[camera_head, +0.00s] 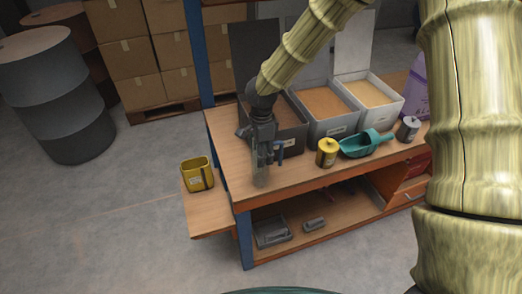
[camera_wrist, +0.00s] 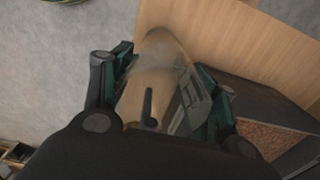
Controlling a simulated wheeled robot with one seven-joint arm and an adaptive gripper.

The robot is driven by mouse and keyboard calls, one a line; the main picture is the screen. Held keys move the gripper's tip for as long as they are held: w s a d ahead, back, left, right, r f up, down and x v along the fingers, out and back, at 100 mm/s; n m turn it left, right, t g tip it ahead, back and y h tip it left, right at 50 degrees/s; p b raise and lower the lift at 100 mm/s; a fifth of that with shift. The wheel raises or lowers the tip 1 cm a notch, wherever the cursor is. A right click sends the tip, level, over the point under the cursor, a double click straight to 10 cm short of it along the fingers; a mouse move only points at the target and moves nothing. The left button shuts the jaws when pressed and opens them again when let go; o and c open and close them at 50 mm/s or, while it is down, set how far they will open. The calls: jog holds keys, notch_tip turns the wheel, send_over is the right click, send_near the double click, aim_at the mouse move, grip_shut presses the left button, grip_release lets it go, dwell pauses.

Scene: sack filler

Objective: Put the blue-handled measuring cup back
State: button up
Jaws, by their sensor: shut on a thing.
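A clear measuring cup (camera_head: 261,175) hangs below my gripper (camera_head: 262,148) over the left front part of the wooden bench (camera_head: 300,179). A small dark-blue part, likely its handle, shows to the right of the fingers in the head view. In the wrist view the clear cup (camera_wrist: 163,52) sits between the two fingers of my gripper (camera_wrist: 155,92), with a dark handle-like bar across its lower part. My gripper is shut on the cup. I cannot tell whether the cup's bottom touches the bench top.
Open bins stand behind: a dark one (camera_head: 291,143), a grey one (camera_head: 332,127) and a white one (camera_head: 384,110). A yellow canister (camera_head: 327,153), teal scoop (camera_head: 362,147) and grey canister (camera_head: 408,129) line the front right. A yellow container (camera_head: 197,174) stands on the low left shelf.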

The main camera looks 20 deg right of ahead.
jog(key=shift+f, duration=0.1)
jog(key=o, duration=1.1)
jog(key=shift+c, duration=0.2)
notch_tip(320, 180, up, 12)
jog(key=b, duration=0.1)
dwell(0.5)
